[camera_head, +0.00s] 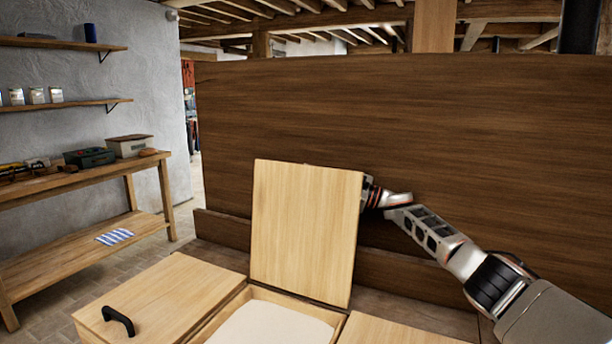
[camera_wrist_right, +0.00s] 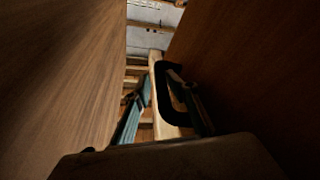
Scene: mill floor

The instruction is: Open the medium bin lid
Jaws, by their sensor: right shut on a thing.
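The middle bin's lid (camera_head: 305,232), a pale wooden panel, stands raised and nearly upright at the rear of its bin in the head view. Below it the bin (camera_head: 260,294) is open, with pale, flour-like contents showing. My right arm comes in from the right, and its gripper is mostly hidden behind the lid. In the right wrist view, the fingers of my right gripper (camera_wrist_right: 163,90) are shut on the lid's black handle (camera_wrist_right: 166,68). The lid (camera_wrist_right: 245,70) fills the right of that view. My left gripper is not in view.
A closed lid (camera_head: 165,296) with a black handle lies at the left, another closed lid (camera_head: 395,331) at the right. A tall dark wooden partition (camera_head: 420,130) stands behind the bins. A workbench (camera_head: 90,178) with boxes stands along the left wall.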

